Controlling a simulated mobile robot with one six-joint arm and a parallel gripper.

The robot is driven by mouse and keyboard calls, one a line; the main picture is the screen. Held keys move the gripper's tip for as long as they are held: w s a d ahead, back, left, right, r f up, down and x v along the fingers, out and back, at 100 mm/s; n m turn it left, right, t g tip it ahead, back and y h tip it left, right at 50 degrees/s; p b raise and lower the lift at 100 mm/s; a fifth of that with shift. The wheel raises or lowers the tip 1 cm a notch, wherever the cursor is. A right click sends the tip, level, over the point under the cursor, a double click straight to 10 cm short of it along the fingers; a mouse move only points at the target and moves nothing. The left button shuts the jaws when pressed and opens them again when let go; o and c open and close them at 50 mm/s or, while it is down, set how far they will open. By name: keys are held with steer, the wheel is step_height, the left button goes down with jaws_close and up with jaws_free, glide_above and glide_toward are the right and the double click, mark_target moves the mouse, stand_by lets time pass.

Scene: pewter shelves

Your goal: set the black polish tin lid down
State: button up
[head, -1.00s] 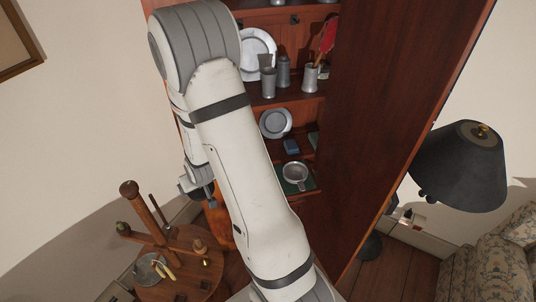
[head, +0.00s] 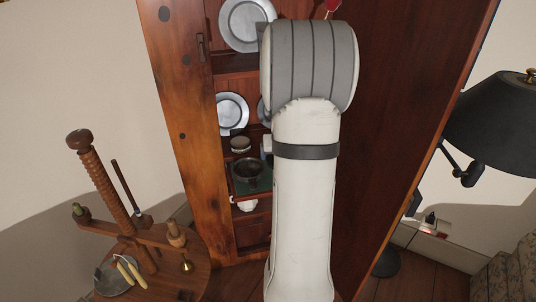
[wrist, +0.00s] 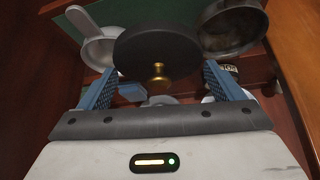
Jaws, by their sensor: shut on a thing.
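The black polish tin lid (wrist: 157,38) is a flat dark disc with a brass knob (wrist: 158,74) in the wrist view. My gripper (wrist: 159,80) has its two blue fingers shut on the lid, one at each side. In the head view my own arm hides the gripper, and I cannot make out the lid there. Whether the lid touches anything below it cannot be told.
A green mat (wrist: 70,38) lies beyond the lid. A pale handled bowl (wrist: 97,50) is at left and a round open container (wrist: 233,12) at right, both close to the lid. Wooden cabinet sides flank the shelves. A turned wooden stand (head: 90,165) is left in the head view.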

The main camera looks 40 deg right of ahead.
steer(key=shift+s+d+f, duration=0.25)
steer(key=shift+d+f, duration=0.05)
steer(key=shift+d, duration=0.45)
steer(key=w+d, duration=0.2)
steer(key=w, duration=0.4)
steer(key=w+d+f, duration=0.1)
steer(key=w+d, duration=0.2)
steer(key=w, duration=0.3)
steer(key=w+d, duration=0.2)
steer(key=w, duration=0.4)
steer(key=shift+d+f, duration=0.15)
steer(key=shift+d, duration=0.05)
steer(key=shift+w+f, duration=0.15)
steer(key=shift+f, duration=2.75)
steer(key=o, duration=0.7)
steer(key=shift+o, duration=0.3)
